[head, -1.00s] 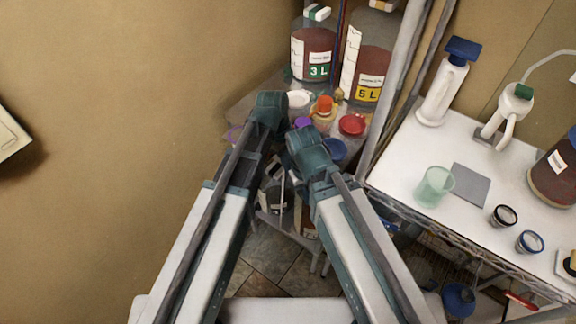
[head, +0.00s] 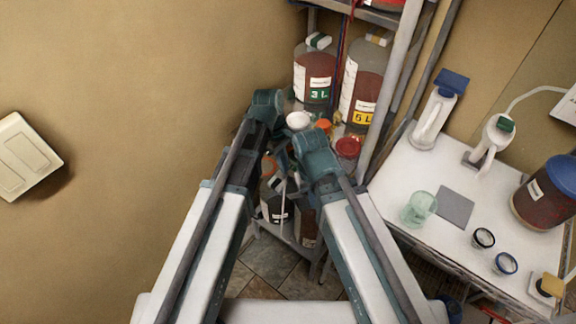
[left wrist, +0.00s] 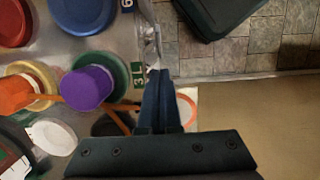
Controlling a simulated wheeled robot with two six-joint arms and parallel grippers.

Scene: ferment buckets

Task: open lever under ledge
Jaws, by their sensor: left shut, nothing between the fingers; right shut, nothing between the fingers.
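My left gripper (left wrist: 160,76) shows in the left wrist view with its dark fingers shut and nothing between them. It is just right of a green lid (left wrist: 70,82) with a purple cap (left wrist: 87,87), beside a small "3 L" label. A thin orange bar (left wrist: 92,108) runs below that cap. I cannot make out a lever for certain. In the head view my arms reach into the shelf corner and hide much of the lower containers. I cannot make out my right gripper there.
The 3 L bucket (head: 314,82) and 5 L bucket (head: 360,90) stand on the rack. A metal post (head: 389,105) stands right of them. The white table (head: 400,180) holds a green cup (head: 419,208) and a grey square (head: 455,207). A wall switch (head: 24,158) is at left.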

